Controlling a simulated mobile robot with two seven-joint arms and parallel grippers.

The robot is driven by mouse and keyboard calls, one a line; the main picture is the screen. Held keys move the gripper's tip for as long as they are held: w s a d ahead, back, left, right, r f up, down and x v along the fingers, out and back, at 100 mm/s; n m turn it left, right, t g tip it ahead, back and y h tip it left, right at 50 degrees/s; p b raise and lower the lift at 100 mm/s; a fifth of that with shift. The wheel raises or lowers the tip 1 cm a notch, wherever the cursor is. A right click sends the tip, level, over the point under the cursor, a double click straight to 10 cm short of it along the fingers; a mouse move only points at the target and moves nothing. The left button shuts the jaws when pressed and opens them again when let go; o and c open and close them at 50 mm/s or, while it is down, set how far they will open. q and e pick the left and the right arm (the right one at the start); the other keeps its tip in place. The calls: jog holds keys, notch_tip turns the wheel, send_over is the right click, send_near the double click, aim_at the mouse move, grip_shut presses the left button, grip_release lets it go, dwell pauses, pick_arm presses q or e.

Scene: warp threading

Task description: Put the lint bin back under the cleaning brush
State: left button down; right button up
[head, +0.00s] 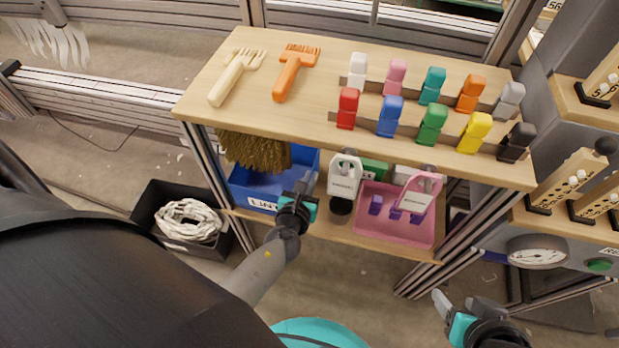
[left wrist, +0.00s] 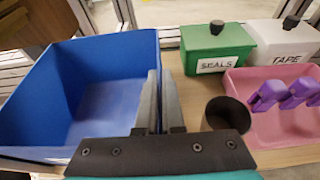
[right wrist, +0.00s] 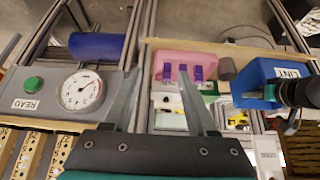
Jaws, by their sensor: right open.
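The blue lint bin (head: 302,160), labelled LINT, is at the left end of the lower shelf. I cannot tell whether it rests fully on the shelf. The brown cleaning brush (head: 254,151) hangs under the tabletop, over the bin's left and back part. In the left wrist view the bin (left wrist: 110,60) looks empty, and the brush (left wrist: 25,25) shows at the top left corner. My left gripper (head: 299,192) is at the bin's right wall, its fingers (left wrist: 160,98) close together with the wall between them. My right gripper (head: 452,300) is open and empty, right of the shelf.
A dark cup (left wrist: 228,115), a green SEALS box (left wrist: 217,50) and a pink tray (head: 385,240) stand right of the bin. Tags hang from the tabletop edge (head: 300,130) above. A black crate of cord (head: 150,200) is on the floor at left.

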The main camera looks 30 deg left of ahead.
pick_arm(q)
jog(key=c, duration=1)
grip_release()
jog(key=shift+c, duration=0.2)
